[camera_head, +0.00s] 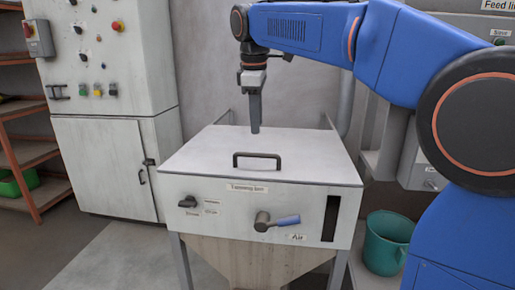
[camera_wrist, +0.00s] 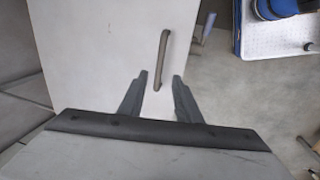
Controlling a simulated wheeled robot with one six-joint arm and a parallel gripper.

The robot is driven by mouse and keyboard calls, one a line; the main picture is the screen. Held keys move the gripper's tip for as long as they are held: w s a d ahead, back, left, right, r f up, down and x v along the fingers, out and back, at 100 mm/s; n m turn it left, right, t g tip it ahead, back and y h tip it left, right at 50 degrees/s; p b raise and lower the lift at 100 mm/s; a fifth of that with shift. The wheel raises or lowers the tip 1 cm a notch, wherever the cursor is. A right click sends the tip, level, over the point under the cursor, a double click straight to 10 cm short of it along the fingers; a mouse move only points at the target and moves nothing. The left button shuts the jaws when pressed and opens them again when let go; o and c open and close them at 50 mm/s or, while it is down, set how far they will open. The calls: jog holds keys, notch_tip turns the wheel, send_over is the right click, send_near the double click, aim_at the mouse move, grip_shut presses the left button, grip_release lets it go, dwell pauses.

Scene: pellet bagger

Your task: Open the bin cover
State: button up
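The bin cover (camera_head: 255,152) is a flat pale grey lid lying shut on top of the hopper-shaped bin (camera_head: 315,190). A dark bar handle (camera_head: 258,157) stands near its front edge. My gripper (camera_head: 255,130) points down over the cover, behind the handle in the head view, and is not on it. In the wrist view my gripper (camera_wrist: 159,76) has its two dark fingers apart with nothing between them. The handle (camera_wrist: 162,60) shows beyond the fingertips, its lower end in line with the gap. The cover (camera_wrist: 105,45) fills much of that view.
A control cabinet (camera_head: 110,150) stands at left and a teal bucket (camera_head: 388,243) at right. Thin posts rise behind the cover's rear corners. Space above the cover is otherwise clear.

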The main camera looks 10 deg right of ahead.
aim_at(258, 154)
jog(key=f, duration=0.3)
jog(key=w+f, duration=0.1)
jog(key=f, duration=0.5)
jog(key=shift+w+d+f, duration=0.25)
jog(key=shift+w+d, duration=0.1)
grip_shut()
